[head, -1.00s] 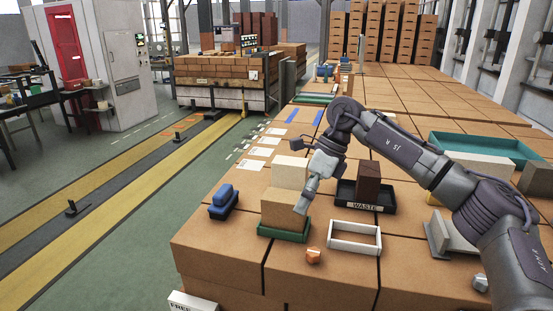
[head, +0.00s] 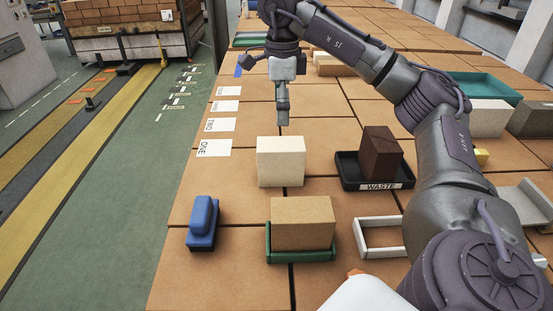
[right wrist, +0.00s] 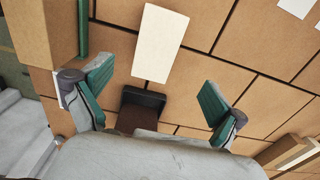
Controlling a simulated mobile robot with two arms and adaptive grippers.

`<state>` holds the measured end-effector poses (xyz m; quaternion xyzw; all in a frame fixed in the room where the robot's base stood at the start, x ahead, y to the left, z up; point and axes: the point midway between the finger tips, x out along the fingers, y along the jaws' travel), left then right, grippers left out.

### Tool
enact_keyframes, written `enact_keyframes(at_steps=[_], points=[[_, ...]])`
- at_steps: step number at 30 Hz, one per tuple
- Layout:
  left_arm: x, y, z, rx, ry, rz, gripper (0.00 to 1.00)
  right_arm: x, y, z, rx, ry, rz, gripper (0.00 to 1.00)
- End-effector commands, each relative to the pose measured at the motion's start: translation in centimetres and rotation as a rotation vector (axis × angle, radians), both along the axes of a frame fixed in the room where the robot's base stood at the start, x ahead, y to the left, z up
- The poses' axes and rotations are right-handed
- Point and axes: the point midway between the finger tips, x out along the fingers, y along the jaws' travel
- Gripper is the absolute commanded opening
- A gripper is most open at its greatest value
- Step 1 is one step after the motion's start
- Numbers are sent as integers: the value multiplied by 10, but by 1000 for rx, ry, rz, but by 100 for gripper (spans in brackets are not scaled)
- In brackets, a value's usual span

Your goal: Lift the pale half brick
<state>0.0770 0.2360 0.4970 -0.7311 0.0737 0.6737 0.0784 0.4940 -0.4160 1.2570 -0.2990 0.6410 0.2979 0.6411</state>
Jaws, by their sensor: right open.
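The pale half brick (head: 281,160), a cream block, stands on the tan brick-topped table behind the tan brick in the head view. It also shows in the right wrist view (right wrist: 160,42), beyond and between the spread fingers, not touching them. My right gripper (right wrist: 156,85) is open and empty. In the head view the right gripper (head: 283,112) points down just above the pale half brick's top edge; its height over it is hard to judge. My left gripper is in neither view.
A tan brick (head: 302,222) sits in a green tray (head: 300,256) in front. A dark brown brick (head: 380,150) stands in the black waste tray (head: 346,172) to the right. A blue-handled block (head: 202,220) and a white frame (head: 380,252) lie nearby. Paper cards (head: 214,148) lie left.

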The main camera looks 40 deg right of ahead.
Motion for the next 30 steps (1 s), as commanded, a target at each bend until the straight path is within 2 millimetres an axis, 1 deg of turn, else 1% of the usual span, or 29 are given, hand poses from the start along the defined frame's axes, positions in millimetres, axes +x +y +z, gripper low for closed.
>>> enact_keyframes(at_steps=[1,2,3,6,8,11,15,18,21,25,30], points=[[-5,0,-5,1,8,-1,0,-1,0,-14,0,5,0,96],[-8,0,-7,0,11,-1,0,-1,0,-19,0,4,0,96],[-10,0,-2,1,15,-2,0,-1,-1,-22,-2,3,-1,96],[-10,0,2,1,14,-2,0,-1,0,-34,-1,2,-2,96],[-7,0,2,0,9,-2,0,0,0,-39,0,0,-1,96],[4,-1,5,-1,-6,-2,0,-1,0,-44,-1,-1,-1,96],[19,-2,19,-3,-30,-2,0,-5,2,-58,-1,3,-1,96],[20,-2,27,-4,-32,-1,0,-8,4,-74,0,4,0,96],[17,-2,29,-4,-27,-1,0,-7,4,-88,1,3,-1,96],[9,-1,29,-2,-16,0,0,-7,4,-95,2,-1,-1,96],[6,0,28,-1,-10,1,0,-7,4,-95,2,-1,-1,96]])
